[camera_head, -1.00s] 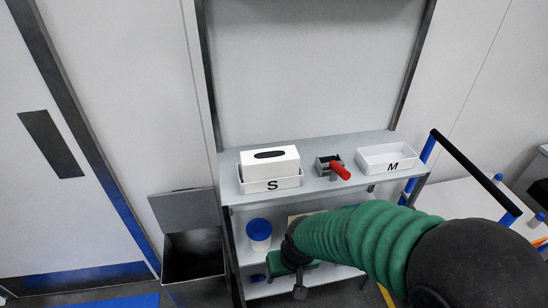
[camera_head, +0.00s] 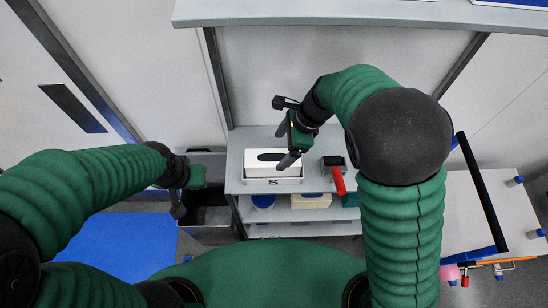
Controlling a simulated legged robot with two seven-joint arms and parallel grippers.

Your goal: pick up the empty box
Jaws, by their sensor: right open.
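A white box (camera_head: 260,168) with a dark oval slot in its top sits in the white tray marked S (camera_head: 290,181) on the upper shelf. The slot looks dark; I cannot see whether anything is inside. My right gripper (camera_head: 284,146) is open above the box's right part and covers some of it. I cannot tell whether it touches the box. My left gripper (camera_head: 180,205) hangs left of the shelf, near the open bin, and its fingers are unclear.
A grey holder with a red handle (camera_head: 338,181) stands right of the tray. A blue-lidded tub (camera_head: 263,201) and a beige box (camera_head: 311,201) are on the lower shelf. An overhead shelf (camera_head: 350,14) crosses the top. A blue-framed cart stands at right.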

